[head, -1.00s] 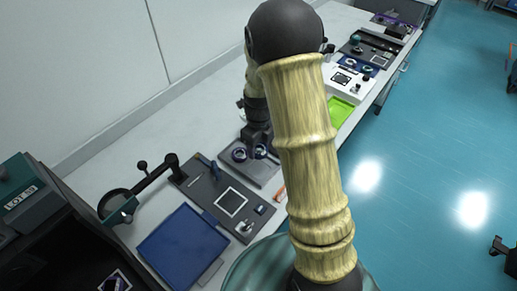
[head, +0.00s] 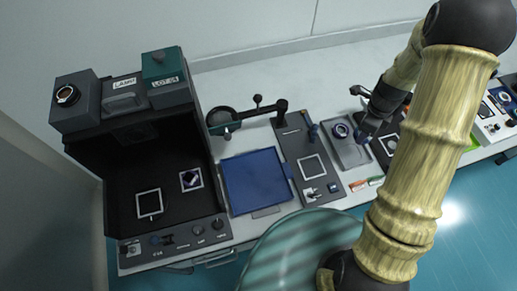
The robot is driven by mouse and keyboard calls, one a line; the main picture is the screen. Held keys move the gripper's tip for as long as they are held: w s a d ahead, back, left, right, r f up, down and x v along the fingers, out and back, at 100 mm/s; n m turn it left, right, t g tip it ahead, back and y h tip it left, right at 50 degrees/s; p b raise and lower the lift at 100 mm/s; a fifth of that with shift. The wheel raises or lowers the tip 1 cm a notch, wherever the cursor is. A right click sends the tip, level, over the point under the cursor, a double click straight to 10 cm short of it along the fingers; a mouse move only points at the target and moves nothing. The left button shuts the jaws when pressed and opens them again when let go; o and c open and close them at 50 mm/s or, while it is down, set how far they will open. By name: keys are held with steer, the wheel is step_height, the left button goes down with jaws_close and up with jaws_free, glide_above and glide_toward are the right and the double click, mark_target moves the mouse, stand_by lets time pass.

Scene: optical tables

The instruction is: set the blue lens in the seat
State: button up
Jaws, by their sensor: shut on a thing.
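My gripper (head: 362,136) is over the right side of a grey tray (head: 352,158). It is shut on a small dark bluish round thing, which looks like the blue lens; the fingers hide most of it. A dark ring with a blue-violet centre (head: 340,130) rests on the tray just left of the gripper. I cannot tell which part is the seat. White-outlined squares show on the dark grey plate (head: 312,166) and inside the black booth, where one small frame (head: 191,179) holds a dark violet piece.
The black booth (head: 150,150) stands at the left with boxes on top. A blue tray (head: 256,181) lies beside it. A magnifier on a jointed arm (head: 223,121) stands behind. More instruments stand at the right.

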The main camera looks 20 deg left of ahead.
steer(key=n+p, duration=0.1)
steer(key=n, duration=0.1)
steer(key=r+n+p, duration=0.1)
steer(key=n+p, duration=0.1)
steer(key=n, duration=0.1)
steer(key=shift+r, duration=0.1)
steer(key=n+p, duration=0.2)
steer(key=n, duration=0.1)
steer(key=n+p, duration=0.1)
steer(key=n, duration=0.1)
steer(key=shift+r, duration=0.25)
steer(key=n+p, duration=0.2)
steer(key=n, duration=0.1)
steer(key=shift+s+r+n+p, duration=0.15)
steer(key=shift+r+n+p, duration=0.05)
steer(key=shift+n+p, duration=0.1)
steer(key=n+p, duration=0.1)
steer(key=n, duration=0.1)
steer(key=n+p, duration=0.2)
steer(key=n, duration=0.1)
steer(key=shift+s+r, duration=0.15)
steer(key=shift+r, duration=0.05)
steer(key=shift+s+n+p, duration=0.1)
steer(key=shift+n+p, duration=0.4)
steer(key=shift+n, duration=0.5)
steer(key=shift+f, duration=0.15)
steer(key=shift+a, duration=0.1)
